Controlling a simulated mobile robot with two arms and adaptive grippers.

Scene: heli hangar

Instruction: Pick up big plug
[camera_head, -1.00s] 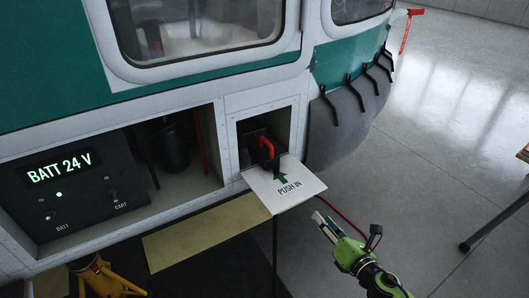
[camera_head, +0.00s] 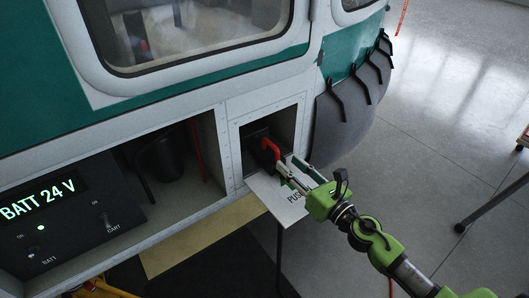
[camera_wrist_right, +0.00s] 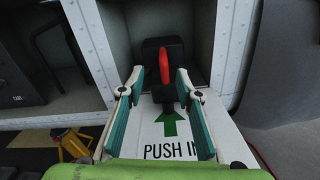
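The big plug is a black block with a red handle (camera_head: 271,150), sitting in a square recess in the helicopter's side. In the right wrist view, the black body (camera_wrist_right: 174,45) and red handle (camera_wrist_right: 165,62) show straight ahead, with a black stub below the handle. My right gripper (camera_head: 288,165) is open at the recess mouth, above the PUSH IN flap. In the wrist view its fingertips (camera_wrist_right: 160,77) stand apart to the left and right of the lower handle, with nothing gripped. Whether either finger touches the plug is unclear. My left gripper is not in view.
The white PUSH IN flap (camera_head: 268,190) lies folded out below the recess. The BATT 24 V panel (camera_head: 50,225) is at left, beside an open bay. A dark bulging cover (camera_head: 345,125) is right of the recess. Grey floor (camera_head: 455,110) lies open at right.

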